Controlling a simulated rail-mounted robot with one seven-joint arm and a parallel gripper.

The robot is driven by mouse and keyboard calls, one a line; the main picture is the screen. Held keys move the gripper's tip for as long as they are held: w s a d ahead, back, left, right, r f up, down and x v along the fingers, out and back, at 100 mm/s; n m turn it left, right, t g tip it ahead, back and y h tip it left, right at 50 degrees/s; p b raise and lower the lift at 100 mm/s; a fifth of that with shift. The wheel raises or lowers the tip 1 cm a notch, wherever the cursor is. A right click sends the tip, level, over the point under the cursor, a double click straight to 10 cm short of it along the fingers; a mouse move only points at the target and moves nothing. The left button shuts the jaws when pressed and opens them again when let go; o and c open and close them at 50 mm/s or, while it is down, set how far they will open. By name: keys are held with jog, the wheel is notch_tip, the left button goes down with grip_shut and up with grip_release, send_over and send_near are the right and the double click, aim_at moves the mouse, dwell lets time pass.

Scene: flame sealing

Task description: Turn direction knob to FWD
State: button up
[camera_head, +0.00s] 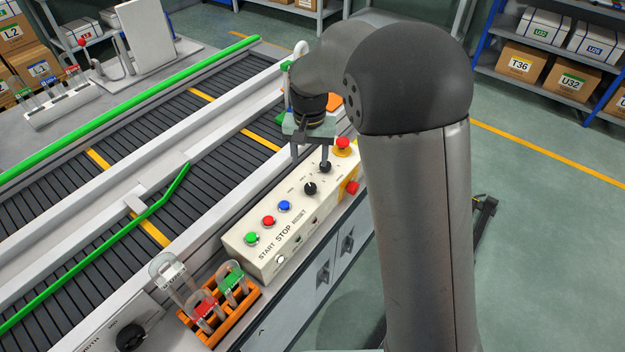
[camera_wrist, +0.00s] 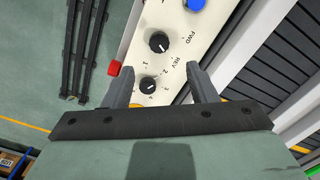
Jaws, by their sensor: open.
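The control box (camera_head: 270,232) stands beside the conveyor and carries two black knobs. The direction knob (camera_head: 310,189) is the one nearer the blue button. In the wrist view the direction knob (camera_wrist: 159,42) sits beside the FWD and REV labels; its small white mark seems to face lower right, toward REV. The numbered knob (camera_wrist: 148,85) is close by. My gripper (camera_head: 311,157) is open and empty, pointing down above the box near the knobs. In the wrist view its fingertips (camera_wrist: 159,70) are wide apart, with the numbered knob showing between the fingers and the direction knob beyond the tips.
On the box are a green button (camera_head: 251,238), a red button (camera_head: 268,220), a blue button (camera_head: 284,205) and a red emergency button (camera_head: 343,143). An orange rack (camera_head: 237,327) with tagged items stands at the near end. The conveyor (camera_head: 150,165) runs along the left.

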aim_at(310, 186)
notch_tip(310, 186, down, 10)
jog(key=shift+f+p, duration=0.1)
jog(key=shift+p, duration=0.35)
jog(key=c, duration=1)
